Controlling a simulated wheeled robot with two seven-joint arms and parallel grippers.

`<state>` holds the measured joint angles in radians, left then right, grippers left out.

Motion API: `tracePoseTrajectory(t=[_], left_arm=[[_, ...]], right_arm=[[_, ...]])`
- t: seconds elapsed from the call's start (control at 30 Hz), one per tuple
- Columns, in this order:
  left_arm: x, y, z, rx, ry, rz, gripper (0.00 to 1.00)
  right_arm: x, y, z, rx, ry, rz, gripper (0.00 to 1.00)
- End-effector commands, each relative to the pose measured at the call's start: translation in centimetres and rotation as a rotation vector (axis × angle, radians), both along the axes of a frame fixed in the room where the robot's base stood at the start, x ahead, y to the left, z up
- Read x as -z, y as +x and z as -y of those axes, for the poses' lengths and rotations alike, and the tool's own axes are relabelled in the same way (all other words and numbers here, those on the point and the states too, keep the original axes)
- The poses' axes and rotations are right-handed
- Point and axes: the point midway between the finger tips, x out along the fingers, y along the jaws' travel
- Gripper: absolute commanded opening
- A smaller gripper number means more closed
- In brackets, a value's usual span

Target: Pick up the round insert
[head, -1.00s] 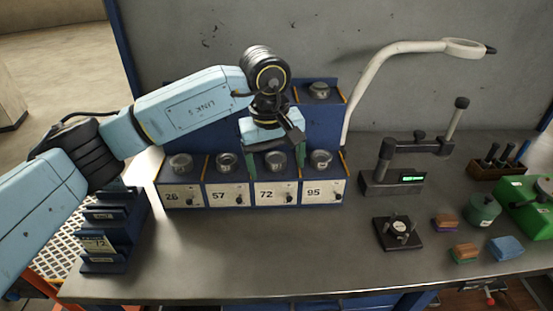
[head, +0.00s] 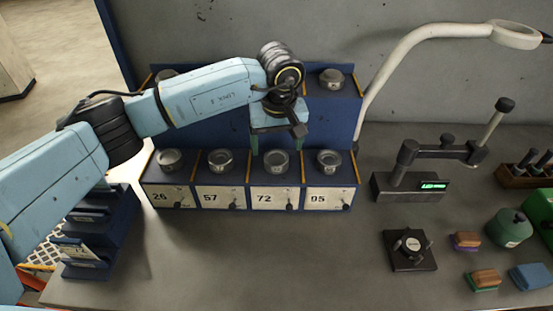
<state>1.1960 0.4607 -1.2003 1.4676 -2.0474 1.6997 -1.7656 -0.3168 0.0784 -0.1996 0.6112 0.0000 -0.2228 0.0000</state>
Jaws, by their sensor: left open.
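Another round insert (head: 332,79) sits on the upper tier at right, and one (head: 166,76) shows partly behind my arm at upper left. My left gripper (head: 277,147) points down, open with green fingers apart, just above and behind insert 72. Nothing shows between its fingers. My right gripper is out of view.
The blue rack (head: 248,180) stands against the grey wall. A gauge stand with a lit display (head: 408,187), a black fixture (head: 408,251), small coloured blocks (head: 484,280) and a green container (head: 508,229) stand to the right. The front middle of the bench is clear.

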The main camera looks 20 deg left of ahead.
Motion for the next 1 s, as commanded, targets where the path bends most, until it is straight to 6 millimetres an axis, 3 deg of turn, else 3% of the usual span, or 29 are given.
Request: tracePoseTrajectory(t=[0.3, 0.5, 0.77, 1.0], left_arm=[[3.0, 0.6, -0.4, -0.003, 0.0, -0.005, 0.81], [5.5, 1.1, -0.5, -0.001, 0.0, -0.001, 0.81], [5.9, 1.1, -0.6, 0.0, 0.0, 0.0, 0.81], [5.8, 1.1, -0.6, 0.0, 0.0, 0.0, 0.52]], right_arm=[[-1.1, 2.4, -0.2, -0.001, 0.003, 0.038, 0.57], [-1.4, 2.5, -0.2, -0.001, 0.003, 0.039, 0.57], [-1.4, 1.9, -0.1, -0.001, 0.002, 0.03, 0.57], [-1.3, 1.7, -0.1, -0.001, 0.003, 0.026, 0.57]])
